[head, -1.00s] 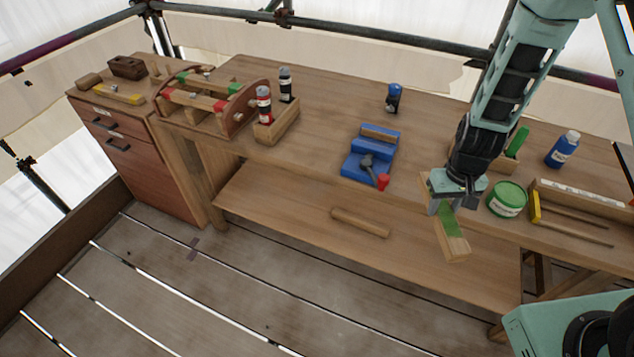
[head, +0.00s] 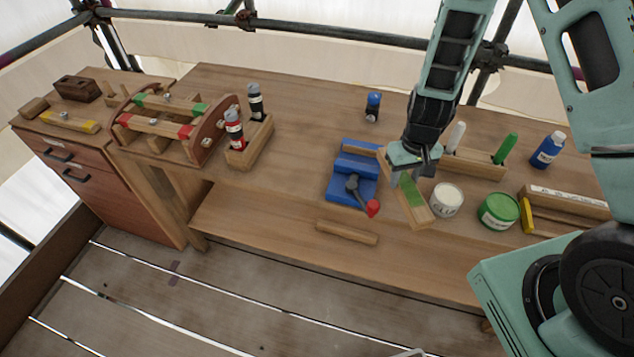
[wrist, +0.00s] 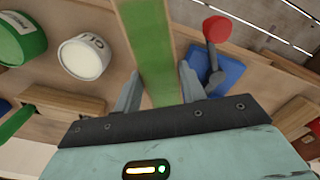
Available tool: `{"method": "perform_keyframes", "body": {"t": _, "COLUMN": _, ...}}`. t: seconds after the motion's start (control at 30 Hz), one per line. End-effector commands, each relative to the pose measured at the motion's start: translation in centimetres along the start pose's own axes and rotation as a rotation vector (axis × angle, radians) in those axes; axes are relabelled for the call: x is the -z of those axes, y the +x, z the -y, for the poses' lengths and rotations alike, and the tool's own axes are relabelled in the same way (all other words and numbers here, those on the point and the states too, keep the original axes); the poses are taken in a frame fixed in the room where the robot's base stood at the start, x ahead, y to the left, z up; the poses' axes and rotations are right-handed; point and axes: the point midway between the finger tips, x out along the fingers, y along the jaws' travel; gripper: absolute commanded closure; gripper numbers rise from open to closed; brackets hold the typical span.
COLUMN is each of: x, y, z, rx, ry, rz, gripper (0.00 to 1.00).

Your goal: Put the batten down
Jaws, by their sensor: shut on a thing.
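The batten (head: 419,213) is a wooden strip with a green painted stretch along its middle. My gripper (head: 409,178) is shut on it at the green part. In the head view the batten slants, with its lower end towards the bench's front edge beside the white tub. In the wrist view the green batten (wrist: 146,40) runs up between the two grey fingers (wrist: 160,92). I cannot tell whether the batten touches the bench top. Its far end is partly hidden behind the gripper.
A blue block (head: 352,185) with a red-ended tool stands left of the batten. A white tub (head: 446,200) and a green tin (head: 498,211) stand right. Behind are a wooden holder (head: 472,163) and a blue bottle (head: 548,150). The bench top (head: 300,140) is clear further left.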

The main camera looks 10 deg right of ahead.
Motion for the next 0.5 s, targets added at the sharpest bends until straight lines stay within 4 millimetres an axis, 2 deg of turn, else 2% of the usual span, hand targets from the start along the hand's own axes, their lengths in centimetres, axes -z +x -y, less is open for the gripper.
{"method": "perform_keyframes", "body": {"t": 0.5, "x": 0.13, "y": 0.47, "z": -0.02, "rx": -0.002, "ry": -0.001, "rz": -0.002, "gripper": 0.87}}
